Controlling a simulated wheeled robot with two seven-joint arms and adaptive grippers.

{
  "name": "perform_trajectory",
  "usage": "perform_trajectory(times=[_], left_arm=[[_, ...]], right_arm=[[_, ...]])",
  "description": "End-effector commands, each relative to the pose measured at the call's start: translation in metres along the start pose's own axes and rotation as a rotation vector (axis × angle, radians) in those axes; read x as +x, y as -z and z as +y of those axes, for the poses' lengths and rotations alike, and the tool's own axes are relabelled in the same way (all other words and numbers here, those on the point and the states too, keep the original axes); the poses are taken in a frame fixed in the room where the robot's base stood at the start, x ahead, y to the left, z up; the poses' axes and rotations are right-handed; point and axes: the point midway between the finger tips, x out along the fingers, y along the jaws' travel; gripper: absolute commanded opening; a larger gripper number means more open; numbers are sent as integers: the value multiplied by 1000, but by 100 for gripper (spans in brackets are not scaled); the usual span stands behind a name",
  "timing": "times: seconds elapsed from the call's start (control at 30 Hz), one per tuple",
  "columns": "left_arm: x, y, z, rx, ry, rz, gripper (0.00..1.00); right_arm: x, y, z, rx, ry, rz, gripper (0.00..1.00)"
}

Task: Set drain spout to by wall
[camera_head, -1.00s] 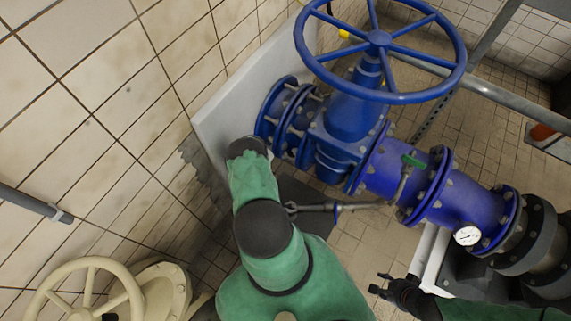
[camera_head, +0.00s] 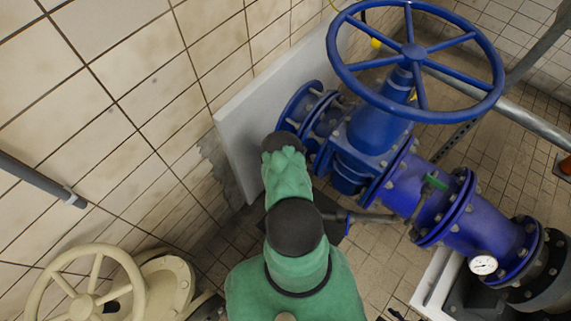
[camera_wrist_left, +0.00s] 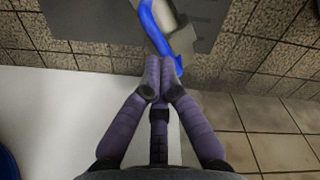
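The drain spout (camera_head: 375,217) is a thin grey metal tube with a blue ring, reaching left from the blue pipe under the green-handled valve (camera_head: 437,182). Its far end is hidden behind my left arm. My left gripper is hidden by that arm in the head view. In the left wrist view, my left gripper (camera_wrist_left: 159,75) has its fingertips together, just below a curved blue part (camera_wrist_left: 154,30) and a pale grey piece (camera_wrist_left: 183,42). I cannot tell whether they touch. Only dark tips of my right gripper (camera_head: 393,315) show at the bottom edge.
The tiled wall (camera_head: 130,110) and a pale panel (camera_head: 240,135) stand left of the pipe. A large blue handwheel (camera_head: 413,50) rises above it. A cream handwheel (camera_head: 82,302) is at bottom left. A pressure gauge (camera_head: 483,265) is at right.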

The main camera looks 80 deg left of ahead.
Motion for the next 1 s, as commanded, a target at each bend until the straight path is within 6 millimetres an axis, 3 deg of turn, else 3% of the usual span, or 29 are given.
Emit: perform_trajectory(times=[0.27, 0.3, 0.37, 0.47, 1.0], left_arm=[[6, -6, -7, 17, 8, -5, 0], [6, -6, -8, 17, 9, -6, 13], [6, -7, -8, 18, 9, -6, 30], [6, -7, -8, 18, 10, -6, 43], [-9, -4, -4, 10, 5, -3, 43]], right_arm=[[2, 0, 1, 0, 0, 0, 44], [2, 0, 1, 0, 0, 0, 44], [2, 0, 1, 0, 0, 0, 44], [2, 0, 1, 0, 0, 0, 44], [2, -1, -5, -1, -9, 1, 44]])
